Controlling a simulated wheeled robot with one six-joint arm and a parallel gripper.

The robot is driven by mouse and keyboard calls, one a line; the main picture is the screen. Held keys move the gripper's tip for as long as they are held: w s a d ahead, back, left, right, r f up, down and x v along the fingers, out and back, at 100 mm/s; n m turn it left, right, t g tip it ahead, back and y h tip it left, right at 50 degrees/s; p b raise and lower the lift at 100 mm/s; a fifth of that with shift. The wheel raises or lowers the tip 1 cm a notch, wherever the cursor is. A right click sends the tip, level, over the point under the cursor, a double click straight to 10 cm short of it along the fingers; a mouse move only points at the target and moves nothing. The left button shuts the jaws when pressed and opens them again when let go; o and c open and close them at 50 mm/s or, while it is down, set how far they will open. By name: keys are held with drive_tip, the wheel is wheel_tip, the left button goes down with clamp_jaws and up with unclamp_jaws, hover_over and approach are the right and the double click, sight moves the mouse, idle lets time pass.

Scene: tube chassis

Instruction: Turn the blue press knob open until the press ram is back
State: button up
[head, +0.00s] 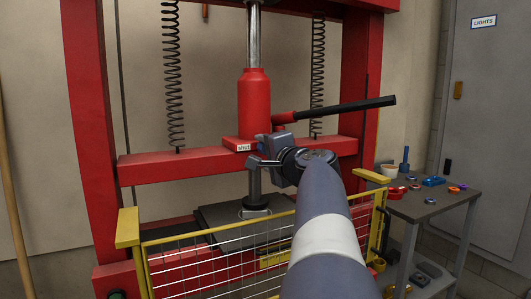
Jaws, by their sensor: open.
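The red press jack (254,98) stands on the red crossbeam (180,166), with a small sign reading "shut" (244,147) at its base. The press ram (254,185) shows as a dark rod below the crossbeam. It reaches down to a small block (255,211) on the dark press bed (215,216). My gripper (258,155) is open at the jack's base, just right of and below the sign. I cannot clearly make out the blue knob; my gripper and wrist cover that spot. Whether the jaws touch anything cannot be told.
A black pump handle (345,109) sticks out right above my wrist. A yellow-framed mesh guard (210,268) stands in front of the press, under my arm. A grey side table (432,204) with small parts stands at right.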

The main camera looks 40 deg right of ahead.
drive_tip(key=shift+r, duration=0.1)
idle(0.5)
drive_tip(key=v, duration=1.1)
drive_tip(key=shift+w+r, duration=0.1)
drive_tip(key=shift+w, duration=0.05)
drive_tip(key=x, duration=0.7)
idle(0.4)
